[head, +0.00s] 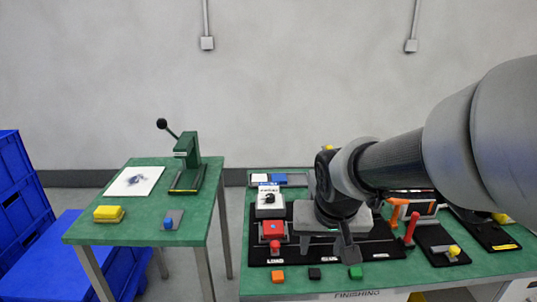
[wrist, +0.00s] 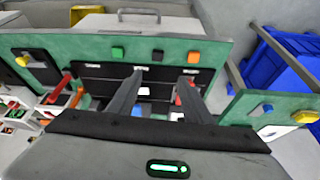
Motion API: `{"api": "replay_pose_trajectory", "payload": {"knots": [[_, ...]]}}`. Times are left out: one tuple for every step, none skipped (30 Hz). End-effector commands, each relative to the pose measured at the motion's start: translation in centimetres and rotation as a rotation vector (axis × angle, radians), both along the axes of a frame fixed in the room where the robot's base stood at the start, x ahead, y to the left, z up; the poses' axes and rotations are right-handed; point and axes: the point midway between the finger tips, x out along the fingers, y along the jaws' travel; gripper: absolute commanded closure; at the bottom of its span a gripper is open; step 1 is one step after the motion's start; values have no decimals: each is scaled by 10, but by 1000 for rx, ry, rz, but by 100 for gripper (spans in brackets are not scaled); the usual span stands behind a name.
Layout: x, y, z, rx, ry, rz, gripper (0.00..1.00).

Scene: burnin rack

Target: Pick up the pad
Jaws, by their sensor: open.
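No thing is marked as the pad; a yellow block-like pad (head: 108,214) lies at the front left of the left green table and may be it. It also shows at the right edge in the wrist view (wrist: 305,117). My gripper (head: 326,256) hangs over the black board on the right table, well to the right of the yellow pad and apart from it. In the wrist view its two fingers (wrist: 160,78) are spread with nothing clearly held between them. My gripper hides part of the black board.
The left table also holds a grey plate with a blue knob (head: 172,220), a smudged white sheet (head: 135,181) and a green lever press (head: 188,166). A gap separates the tables. The right table carries a red fixture (head: 273,232), small blocks and orange-handled tools (head: 396,212). Blue crates (head: 20,190) stand left.

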Motion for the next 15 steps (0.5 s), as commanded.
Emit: {"api": "replay_pose_trajectory", "payload": {"knots": [[3, -1, -14, 0, 6, 0, 55], [6, -1, -21, 0, 6, 0, 55], [9, -1, -29, 0, 6, 0, 55], [11, -1, -35, 0, 6, 0, 55], [14, -2, -41, 0, 6, 0, 55], [17, -2, -50, 0, 6, 0, 55], [20, -2, -56, 0, 6, 0, 55], [22, -3, -62, 0, 6, 0, 55], [25, -3, -69, 0, 5, 0, 55], [27, -3, -74, 0, 5, 0, 55], [29, -4, -78, 0, 4, 0, 55], [32, -4, -84, 0, 5, 0, 55], [34, -4, -87, -1, 3, 0, 55], [35, -4, -89, 0, 2, 0, 55], [36, -4, -92, 0, 2, 0, 55]]}}
